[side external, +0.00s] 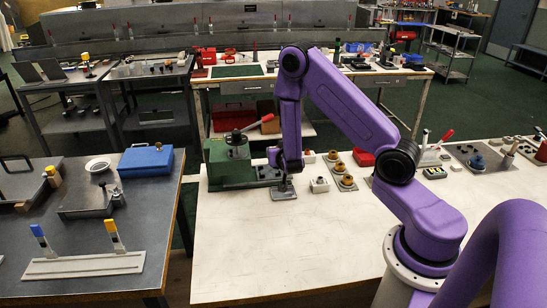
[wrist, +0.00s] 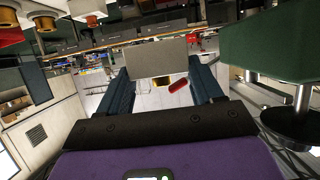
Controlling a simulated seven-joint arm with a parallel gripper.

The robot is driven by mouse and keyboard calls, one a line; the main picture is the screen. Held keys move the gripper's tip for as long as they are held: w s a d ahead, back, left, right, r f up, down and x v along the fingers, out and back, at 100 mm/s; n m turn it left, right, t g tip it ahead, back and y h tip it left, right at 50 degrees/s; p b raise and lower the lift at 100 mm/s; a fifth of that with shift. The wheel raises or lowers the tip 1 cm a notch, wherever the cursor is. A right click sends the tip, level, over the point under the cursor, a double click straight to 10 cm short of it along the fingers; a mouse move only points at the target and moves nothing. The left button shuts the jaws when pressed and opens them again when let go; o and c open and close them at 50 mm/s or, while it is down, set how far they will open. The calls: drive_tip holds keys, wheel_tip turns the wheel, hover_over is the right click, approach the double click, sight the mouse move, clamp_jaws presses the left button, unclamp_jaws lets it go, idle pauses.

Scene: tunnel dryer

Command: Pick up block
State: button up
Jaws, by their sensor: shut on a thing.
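In the wrist view, a plain grey block (wrist: 160,55) sits between the tips of the two dark blue fingers of my gripper (wrist: 158,68). The fingers are shut on it from both sides. In the side external view my gripper (side external: 283,180) points down low over the white table, just right of a green machine. A small grey flat shape (side external: 284,191) is at its tip. I cannot tell in that view whether it touches the table.
The green machine (side external: 228,165) with a red-handled lever stands close left of my gripper and also looms at right in the wrist view (wrist: 280,40). A small white box (side external: 319,186) and brass-topped fixtures (side external: 346,181) stand close right. The white table's front (side external: 290,250) is clear.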

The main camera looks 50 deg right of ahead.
drive_tip(key=s+a+r, duration=0.2)
drive_tip(key=s+r, duration=0.1)
drive_tip(key=s, duration=0.4)
drive_tip(key=shift+a+r, duration=0.15)
drive_tip(key=shift+a, duration=0.15)
drive_tip(key=shift+a, duration=0.1)
drive_tip(key=w+a+r+n+t+y, duration=0.1)
drive_tip(key=w+a+n+t+y, duration=0.1)
drive_tip(key=a+n+y, duration=0.45)
drive_tip(key=w+a+r+n+t+y, duration=0.2)
drive_tip(key=a+y, duration=0.1)
drive_tip(key=a, duration=0.6)
drive_tip(key=s+d+f+m+g+h, duration=0.1)
drive_tip(key=s+d+m+g+h, duration=0.1)
drive_tip(key=d+m+h, duration=0.2)
drive_tip(key=s+d+f+m+g+h, duration=0.2)
drive_tip(key=d+m+h, duration=0.2)
drive_tip(key=d, duration=0.7)
drive_tip(key=shift+d+h, duration=0.3)
drive_tip(key=shift+h, duration=0.45)
drive_tip(key=shift+m, duration=0.25)
